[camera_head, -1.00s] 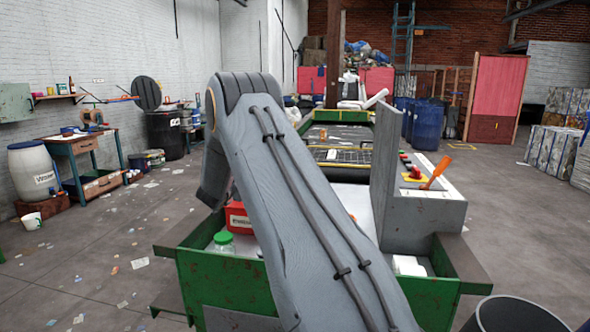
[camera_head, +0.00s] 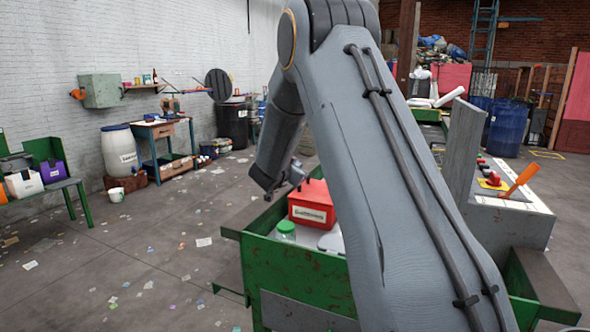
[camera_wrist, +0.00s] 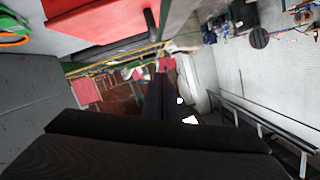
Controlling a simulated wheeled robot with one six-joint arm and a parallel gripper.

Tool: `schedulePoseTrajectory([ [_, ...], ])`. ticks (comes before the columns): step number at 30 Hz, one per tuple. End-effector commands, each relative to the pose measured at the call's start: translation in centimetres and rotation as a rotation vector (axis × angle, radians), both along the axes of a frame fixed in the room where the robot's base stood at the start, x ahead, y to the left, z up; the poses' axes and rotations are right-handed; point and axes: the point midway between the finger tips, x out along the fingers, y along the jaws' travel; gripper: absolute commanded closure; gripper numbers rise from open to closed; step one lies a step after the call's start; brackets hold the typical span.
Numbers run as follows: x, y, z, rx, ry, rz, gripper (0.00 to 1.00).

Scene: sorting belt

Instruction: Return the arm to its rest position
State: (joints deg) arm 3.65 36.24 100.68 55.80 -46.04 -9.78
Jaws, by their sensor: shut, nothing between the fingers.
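My grey arm rises through the middle of the head view and bends at the top; its forearm hangs down to the left. The wrist end is beside the red box (camera_head: 312,203), left of it and above the green-sided belt frame (camera_head: 262,222). My gripper (camera_wrist: 160,82) shows in the wrist view as dark fingers lying together, with nothing between them. In the head view the fingers are too small and partly turned away to read clearly. My upper arm hides much of the belt.
A green-lidded jar (camera_head: 286,230) stands by the red box. A grey console (camera_head: 500,222) with an orange lever (camera_head: 520,180) is on the right. A work table (camera_head: 160,131), white barrel (camera_head: 119,150) and bench (camera_head: 62,184) stand left. The littered floor between is open.

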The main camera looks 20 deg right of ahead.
Motion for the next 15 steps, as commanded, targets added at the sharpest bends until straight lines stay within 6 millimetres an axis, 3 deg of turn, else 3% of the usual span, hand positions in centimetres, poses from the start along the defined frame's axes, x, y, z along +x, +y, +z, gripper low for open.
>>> schedulePoseTrajectory([
  [8, -0.5, 1.2, 0.1, 0.006, 0.019, 0.039, 1.00],
  [11, -1.6, 4.0, -0.3, 0.022, 0.084, 0.153, 1.00],
  [14, -4.5, 8.5, -1.6, 0.047, 0.209, 0.332, 1.00],
  [15, -6.4, 10.4, -2.5, 0.057, 0.273, 0.407, 1.00],
])
